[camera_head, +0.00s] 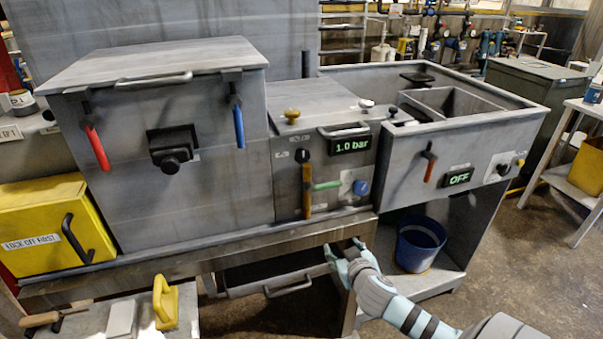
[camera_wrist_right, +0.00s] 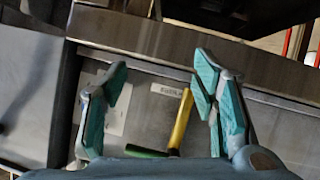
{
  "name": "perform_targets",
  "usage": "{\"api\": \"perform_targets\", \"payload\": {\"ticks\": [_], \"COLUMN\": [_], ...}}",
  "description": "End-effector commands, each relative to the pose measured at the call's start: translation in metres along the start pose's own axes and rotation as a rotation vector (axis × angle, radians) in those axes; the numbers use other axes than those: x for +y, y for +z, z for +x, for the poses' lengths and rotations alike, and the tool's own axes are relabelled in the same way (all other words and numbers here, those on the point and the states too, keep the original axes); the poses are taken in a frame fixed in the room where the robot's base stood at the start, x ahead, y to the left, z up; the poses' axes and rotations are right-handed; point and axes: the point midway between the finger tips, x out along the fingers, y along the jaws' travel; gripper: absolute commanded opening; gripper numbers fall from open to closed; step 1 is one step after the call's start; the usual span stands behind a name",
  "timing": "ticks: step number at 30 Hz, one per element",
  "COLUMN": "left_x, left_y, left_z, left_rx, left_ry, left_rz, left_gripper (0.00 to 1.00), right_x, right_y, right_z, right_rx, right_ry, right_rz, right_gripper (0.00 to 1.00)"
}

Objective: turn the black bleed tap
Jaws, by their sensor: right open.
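A small black knob (camera_head: 304,155) sits on the front panel of the middle unit, left of the display reading 1.0 bar and above a yellow lever (camera_head: 307,190). I cannot read its label, so I cannot confirm it as the bleed tap. My right gripper (camera_head: 346,262) is open and empty, below and in front of this panel, apart from the controls. In the right wrist view, my open gripper (camera_wrist_right: 160,78) has the yellow lever (camera_wrist_right: 181,120) and green lever (camera_wrist_right: 146,152) showing between its fingers, farther off. My left gripper is not in view.
A green lever (camera_head: 327,185) and blue knob (camera_head: 361,187) share the panel. A black knob (camera_head: 503,169) is beside the OFF display. An open drawer (camera_head: 270,282) and blue bucket (camera_head: 420,246) are below. A yellow box (camera_head: 50,225) stands left.

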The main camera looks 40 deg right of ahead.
Motion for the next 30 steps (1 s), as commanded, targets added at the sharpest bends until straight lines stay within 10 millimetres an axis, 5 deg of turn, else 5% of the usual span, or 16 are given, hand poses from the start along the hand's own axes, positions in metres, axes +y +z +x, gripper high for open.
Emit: {"api": "perform_targets", "payload": {"ticks": [1, 3, 6, 11, 24, 30], "left_x": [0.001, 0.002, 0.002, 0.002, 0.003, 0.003], "left_y": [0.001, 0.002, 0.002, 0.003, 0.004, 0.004], "left_z": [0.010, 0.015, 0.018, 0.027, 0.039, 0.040], "left_rx": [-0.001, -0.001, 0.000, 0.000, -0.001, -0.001], "left_ry": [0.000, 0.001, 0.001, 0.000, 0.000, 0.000], "left_rz": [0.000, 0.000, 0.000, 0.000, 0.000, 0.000], "left_gripper": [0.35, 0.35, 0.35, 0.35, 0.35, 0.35], "right_x": [-0.002, -0.004, -0.008, -0.010, -0.013, -0.014], "right_y": [-0.059, -0.125, -0.175, -0.196, -0.250, -0.259], "right_z": [-0.021, -0.062, -0.109, -0.117, -0.017, -0.001], "right_rx": [0.137, 0.296, 0.431, 0.483, 0.476, 0.477], "right_ry": [-0.007, -0.027, -0.068, -0.087, -0.088, -0.090], "right_rz": [0.044, 0.120, 0.202, 0.240, 0.241, 0.237], "right_gripper": [0.54, 0.54, 0.54, 0.54, 0.54, 0.54]}}
